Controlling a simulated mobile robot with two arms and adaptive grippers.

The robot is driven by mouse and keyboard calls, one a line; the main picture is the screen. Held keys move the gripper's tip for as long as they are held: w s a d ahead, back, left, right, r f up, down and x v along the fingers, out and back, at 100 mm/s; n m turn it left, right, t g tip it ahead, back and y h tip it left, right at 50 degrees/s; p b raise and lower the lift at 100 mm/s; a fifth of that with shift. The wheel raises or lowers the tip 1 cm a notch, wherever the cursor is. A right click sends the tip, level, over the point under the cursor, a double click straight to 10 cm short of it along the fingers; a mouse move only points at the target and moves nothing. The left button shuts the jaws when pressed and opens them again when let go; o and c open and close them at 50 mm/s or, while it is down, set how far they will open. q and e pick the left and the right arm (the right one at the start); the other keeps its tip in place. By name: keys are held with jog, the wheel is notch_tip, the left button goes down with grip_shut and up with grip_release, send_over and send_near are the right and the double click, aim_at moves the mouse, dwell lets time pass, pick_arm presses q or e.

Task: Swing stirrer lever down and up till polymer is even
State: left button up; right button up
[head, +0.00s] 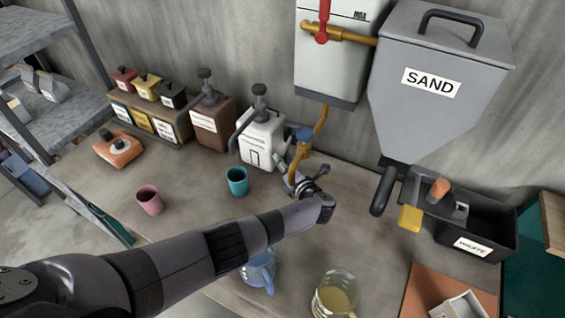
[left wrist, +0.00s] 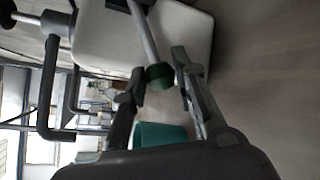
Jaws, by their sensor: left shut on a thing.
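The white polymer container (head: 262,138) stands on the bench against the wall, with a dark pump on top and a small outlined window low on its front. Its stirrer lever (head: 279,161) sticks out at its right side. In the left wrist view the lever is a grey rod (left wrist: 145,35) ending in a dark green knob (left wrist: 160,76). My left gripper (head: 288,178) is shut on the lever at the knob, which sits between the two fingers. The polymer inside cannot be made out. My right gripper is not in view.
A teal cup (head: 237,181) stands close in front of the container; a pink cup (head: 149,199) is further left. A blue jug (head: 259,270) and a glass jug (head: 336,296) stand near my forearm. A yellow pipe (head: 300,160) and the sand hopper (head: 430,90) are to the right.

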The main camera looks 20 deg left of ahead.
pick_arm(q)
grip_shut()
jog(key=shift+r+p, duration=0.1)
jog(key=shift+p, duration=0.2)
jog(key=shift+r, duration=0.2)
